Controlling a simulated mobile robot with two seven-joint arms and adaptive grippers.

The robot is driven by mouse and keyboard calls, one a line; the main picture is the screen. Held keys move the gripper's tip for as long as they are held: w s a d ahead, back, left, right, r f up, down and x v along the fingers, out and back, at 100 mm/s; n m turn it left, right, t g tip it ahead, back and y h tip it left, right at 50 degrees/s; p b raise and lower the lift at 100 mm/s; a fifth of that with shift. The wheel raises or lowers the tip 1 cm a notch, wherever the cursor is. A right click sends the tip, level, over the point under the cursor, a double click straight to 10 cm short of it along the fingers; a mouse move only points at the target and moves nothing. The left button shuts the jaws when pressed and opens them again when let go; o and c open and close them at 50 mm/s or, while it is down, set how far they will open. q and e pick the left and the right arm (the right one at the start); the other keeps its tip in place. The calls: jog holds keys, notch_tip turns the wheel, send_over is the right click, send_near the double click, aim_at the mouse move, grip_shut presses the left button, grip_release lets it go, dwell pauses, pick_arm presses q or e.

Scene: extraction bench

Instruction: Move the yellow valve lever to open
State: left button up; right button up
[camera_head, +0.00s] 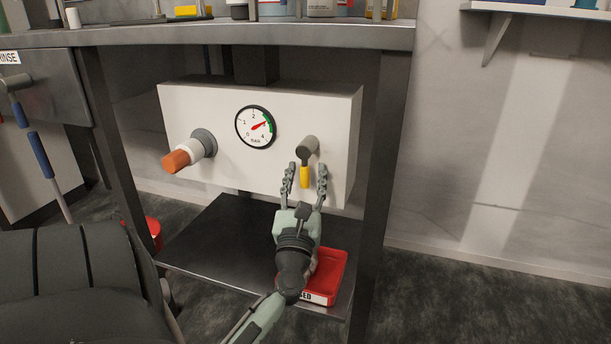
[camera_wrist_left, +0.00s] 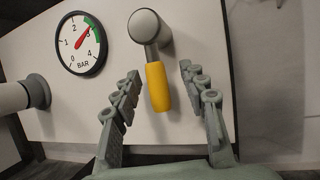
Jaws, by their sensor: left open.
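The yellow valve lever (camera_head: 304,176) hangs down from a grey round stem (camera_head: 308,146) at the right of the white box front. In the left wrist view the yellow lever (camera_wrist_left: 158,87) points down from its grey hub (camera_wrist_left: 146,27), tilted slightly. My left gripper (camera_head: 305,168) is open, with one finger on each side of the lever. In the left wrist view the fingers (camera_wrist_left: 160,74) show gaps to the lever on both sides, so it appears untouched. My right gripper does not show.
The white box (camera_head: 180,115) carries a pressure gauge (camera_head: 256,126), its needle near the green band, and an orange-tipped knob (camera_head: 176,161). A red tray (camera_head: 330,270) sits on the dark lower shelf (camera_head: 215,240) below my arm. The bench top (camera_head: 300,36) overhangs the box. A dark chair (camera_head: 70,270) stands at lower left.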

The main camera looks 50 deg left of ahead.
pick_arm(q)
jog(key=v, duration=1.2)
dwell(0.5)
